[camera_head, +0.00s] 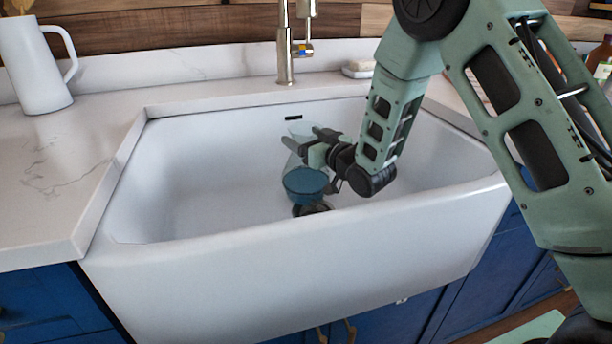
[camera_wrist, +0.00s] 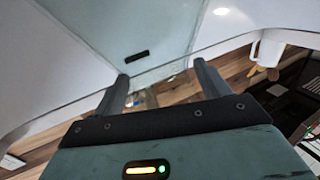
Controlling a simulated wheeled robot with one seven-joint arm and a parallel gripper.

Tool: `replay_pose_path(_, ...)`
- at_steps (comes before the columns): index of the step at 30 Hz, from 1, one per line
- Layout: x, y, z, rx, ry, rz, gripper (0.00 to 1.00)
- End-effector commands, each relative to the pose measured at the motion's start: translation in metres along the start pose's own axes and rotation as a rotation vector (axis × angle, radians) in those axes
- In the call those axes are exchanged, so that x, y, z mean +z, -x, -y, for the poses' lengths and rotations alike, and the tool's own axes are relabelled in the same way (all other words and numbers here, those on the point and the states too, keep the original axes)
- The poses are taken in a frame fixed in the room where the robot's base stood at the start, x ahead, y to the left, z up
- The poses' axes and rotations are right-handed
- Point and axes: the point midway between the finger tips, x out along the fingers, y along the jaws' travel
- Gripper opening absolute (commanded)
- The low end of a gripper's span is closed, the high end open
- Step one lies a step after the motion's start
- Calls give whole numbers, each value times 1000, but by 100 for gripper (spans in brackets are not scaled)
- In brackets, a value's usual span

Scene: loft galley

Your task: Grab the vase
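The vase (camera_head: 306,182) is a clear glass shape with a teal-blue lower part. It is in the sink in the head view, close to the drain. Its faint upper part rises toward my gripper (camera_head: 302,138), which is at its upper end. In the wrist view the see-through vase (camera_wrist: 135,28) fills the upper middle and narrows toward my gripper (camera_wrist: 160,72). The two fingers are apart, with their tips close to the glass at either side. Whether they touch it is unclear. I cannot tell whether the vase's base rests on the sink floor.
The white sink (camera_head: 200,190) has high walls around the vase and gripper. The tap (camera_head: 286,45) stands behind it. A white pitcher (camera_head: 35,65) is on the left counter, a soap dish (camera_head: 358,69) behind the sink, and bottles (camera_head: 602,58) at far right.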

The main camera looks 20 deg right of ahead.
Motion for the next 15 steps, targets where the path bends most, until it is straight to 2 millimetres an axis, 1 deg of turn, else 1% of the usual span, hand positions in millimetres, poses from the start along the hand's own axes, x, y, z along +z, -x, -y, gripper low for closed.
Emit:
replay_pose_path(1,0,0,0,0,0,0,60)
replay_pose_path(2,0,0,0,0,0,0,52)
replay_pose_path(3,0,0,0,0,0,0,41)
replay_pose_path(5,0,0,0,0,0,0,24)
replay_pose_path(6,0,0,0,0,0,0,13)
replay_pose_path(7,0,0,0,0,0,0,5)
replay_pose_path(8,0,0,0,0,0,0,0)
replay_pose_path(9,-3,0,0,0,1,-7,0)
replay_pose_path(15,-3,0,0,0,1,-6,0)
